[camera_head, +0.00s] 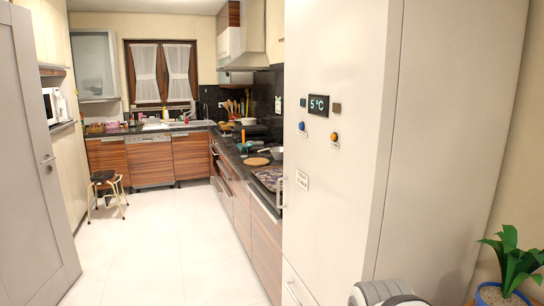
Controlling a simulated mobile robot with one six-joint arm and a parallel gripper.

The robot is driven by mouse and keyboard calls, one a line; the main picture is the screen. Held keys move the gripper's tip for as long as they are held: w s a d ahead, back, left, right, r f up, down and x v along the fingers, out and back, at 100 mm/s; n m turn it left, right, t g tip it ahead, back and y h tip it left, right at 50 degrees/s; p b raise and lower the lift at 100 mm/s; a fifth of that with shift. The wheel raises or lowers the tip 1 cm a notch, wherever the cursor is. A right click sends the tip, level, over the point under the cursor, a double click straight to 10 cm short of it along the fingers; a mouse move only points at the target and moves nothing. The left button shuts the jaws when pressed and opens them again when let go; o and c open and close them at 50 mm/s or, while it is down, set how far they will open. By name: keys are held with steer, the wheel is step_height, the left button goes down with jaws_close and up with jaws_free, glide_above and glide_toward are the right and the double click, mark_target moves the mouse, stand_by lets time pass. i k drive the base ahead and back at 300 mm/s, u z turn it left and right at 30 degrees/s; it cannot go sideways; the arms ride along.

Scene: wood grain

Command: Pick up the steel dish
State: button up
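A small silvery round vessel (271,152) sits on the dark right-hand counter, partly cut off by the fridge edge. It is too small to tell whether it is the steel dish or a pan. I see no other thing that I can name as the steel dish. A white and grey rounded part of my own arm shows at the bottom edge, right of the middle. My gripper's fingers are not in view.
A tall white fridge (337,130) stands close on the right. A grey door (30,160) stands at the left. White floor (155,255) runs clear between them. A stool (104,184) stands at the far left; a potted plant (510,262) is at right.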

mark_target(280, 154)
steer(key=k, duration=1.3)
steer(key=u, duration=0.3)
steer(key=i, duration=1.1)
steer(key=u, duration=0.65)
steer(key=i, duration=4.85)
steer(key=z, duration=1.25)
steer(key=i, duration=1.1)
steer(key=z, duration=1.2)
steer(key=i, duration=0.65)
steer(key=z, duration=0.3)
